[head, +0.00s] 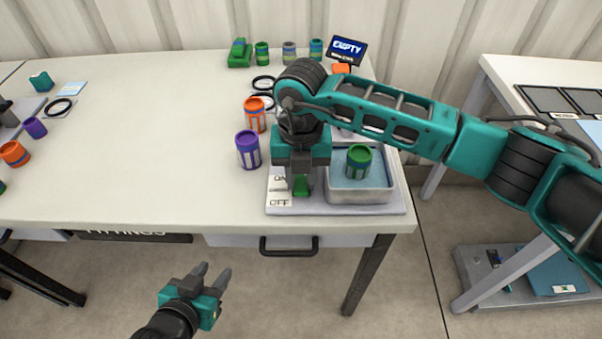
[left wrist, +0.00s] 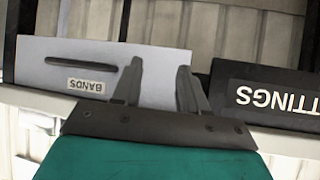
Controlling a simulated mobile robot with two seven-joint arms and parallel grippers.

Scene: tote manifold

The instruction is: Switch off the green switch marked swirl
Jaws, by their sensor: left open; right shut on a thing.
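A green switch (head: 302,186) stands on a light grey base plate (head: 340,209) at the table's front right. An OFF label (head: 279,202) lies to its front left, and an ON label behind that is partly hidden. My right gripper (head: 302,178) points down over the switch and is shut on it. The switch's exact tilt is hidden by the fingers, and no swirl mark is readable. A tray of blue liquid (head: 360,196) with a green canister (head: 358,161) in it is on the same plate. My left gripper (head: 212,279) is open and empty in front of the table.
An orange canister (head: 255,115) and a purple canister (head: 248,149) stand just left of my right gripper. Several canisters and an EMPTY sign (head: 347,50) are at the back. The table's middle (head: 160,130) is clear. A drawer handle (head: 288,246) juts from the front; the left wrist view shows a BANDS label (left wrist: 86,85).

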